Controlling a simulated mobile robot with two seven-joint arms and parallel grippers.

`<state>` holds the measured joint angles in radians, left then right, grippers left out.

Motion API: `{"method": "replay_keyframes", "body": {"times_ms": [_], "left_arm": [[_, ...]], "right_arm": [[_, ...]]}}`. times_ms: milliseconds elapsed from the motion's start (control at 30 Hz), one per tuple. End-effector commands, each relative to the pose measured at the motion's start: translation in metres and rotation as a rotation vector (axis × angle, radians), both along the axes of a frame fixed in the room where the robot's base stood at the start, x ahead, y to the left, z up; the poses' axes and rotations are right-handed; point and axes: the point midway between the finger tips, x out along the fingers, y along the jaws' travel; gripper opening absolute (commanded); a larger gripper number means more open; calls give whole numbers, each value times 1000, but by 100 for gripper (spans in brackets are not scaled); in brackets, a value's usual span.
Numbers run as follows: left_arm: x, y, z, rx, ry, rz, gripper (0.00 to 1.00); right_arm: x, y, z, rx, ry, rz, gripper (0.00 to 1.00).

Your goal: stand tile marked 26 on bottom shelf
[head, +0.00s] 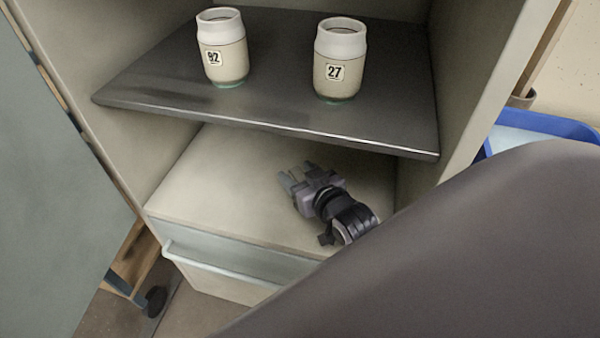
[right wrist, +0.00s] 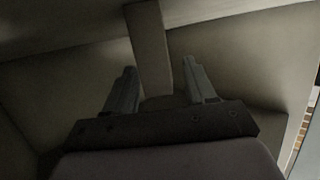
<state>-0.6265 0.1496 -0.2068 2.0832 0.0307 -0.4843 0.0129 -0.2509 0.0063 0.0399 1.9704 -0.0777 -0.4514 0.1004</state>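My right gripper (head: 299,174) is low inside the cabinet, over the pale bottom shelf (head: 225,185), its fingers toward the back. In the right wrist view its two fingers (right wrist: 159,67) are apart. A narrow pale upright slab (right wrist: 149,40) shows between and beyond them, with a gap visible on the right side. It may be the tile seen edge-on, but no mark shows and I cannot tell. No tile marked 26 can be read in either view. My left gripper is not in view.
A dark middle shelf (head: 270,110) hangs above my right gripper and hides the rear of the bottom shelf. On it stand two jars, one marked 92 (head: 222,50) and one marked 27 (head: 340,60). A blue tray (head: 548,122) is outside at the right.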

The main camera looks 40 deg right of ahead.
Motion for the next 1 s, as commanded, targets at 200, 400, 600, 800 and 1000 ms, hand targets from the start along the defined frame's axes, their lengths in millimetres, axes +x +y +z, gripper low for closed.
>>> {"method": "replay_keyframes", "body": {"times_ms": [200, 400, 600, 800, 1000], "left_arm": [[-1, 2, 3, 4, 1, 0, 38], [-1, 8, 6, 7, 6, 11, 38], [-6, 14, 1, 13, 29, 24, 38], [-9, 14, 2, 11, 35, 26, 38], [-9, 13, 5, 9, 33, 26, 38]], "right_arm": [[-9, 1, 6, 0, 2, 0, 55], [-38, 3, 15, 0, 4, 0, 55], [-70, 6, 25, 0, 4, -1, 55], [-96, 7, 33, 0, 2, -1, 55], [-111, 9, 37, 0, 1, -1, 55]]}}
